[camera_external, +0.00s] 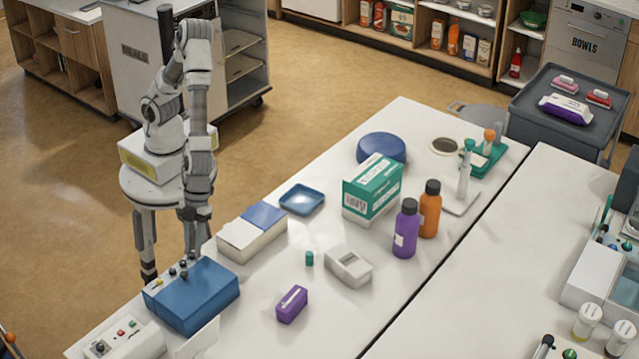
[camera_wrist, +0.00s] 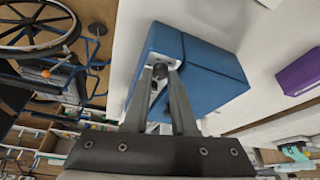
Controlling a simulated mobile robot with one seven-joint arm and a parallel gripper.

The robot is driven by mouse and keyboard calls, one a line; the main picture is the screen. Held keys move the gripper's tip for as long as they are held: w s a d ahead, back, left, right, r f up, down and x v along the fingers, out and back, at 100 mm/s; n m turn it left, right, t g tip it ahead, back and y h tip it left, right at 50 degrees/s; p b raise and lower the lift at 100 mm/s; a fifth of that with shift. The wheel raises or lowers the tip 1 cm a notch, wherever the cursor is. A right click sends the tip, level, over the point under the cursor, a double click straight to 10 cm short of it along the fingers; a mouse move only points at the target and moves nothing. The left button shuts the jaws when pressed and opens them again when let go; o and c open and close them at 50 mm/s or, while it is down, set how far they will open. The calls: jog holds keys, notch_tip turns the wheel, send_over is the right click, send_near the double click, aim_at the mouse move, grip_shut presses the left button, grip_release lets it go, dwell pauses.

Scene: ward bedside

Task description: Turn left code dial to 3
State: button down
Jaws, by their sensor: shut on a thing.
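A blue box (camera_external: 207,297) stands near the left end of the white table, with several small dark dials (camera_external: 172,271) on its face towards my arm. My gripper (camera_external: 191,251) reaches down beside that face. In the wrist view the blue box (camera_wrist: 215,75) fills the upper middle, and my gripper (camera_wrist: 162,73) has its fingertips closed on a dark dial (camera_wrist: 160,70) at the box's edge. The fingers hide most of that face. I cannot read any numbers or tell which dial is held.
A white box with a blue lid part (camera_external: 252,232) stands right behind the blue box. A purple block (camera_external: 291,304), a green cap (camera_external: 309,258) and a grey device (camera_external: 348,267) lie to the right. A white unit (camera_external: 128,341) sits in front.

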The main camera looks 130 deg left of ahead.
jog(key=shift+a+f, duration=0.1)
dwell(0.4)
jog(key=c, duration=1)
grip_release()
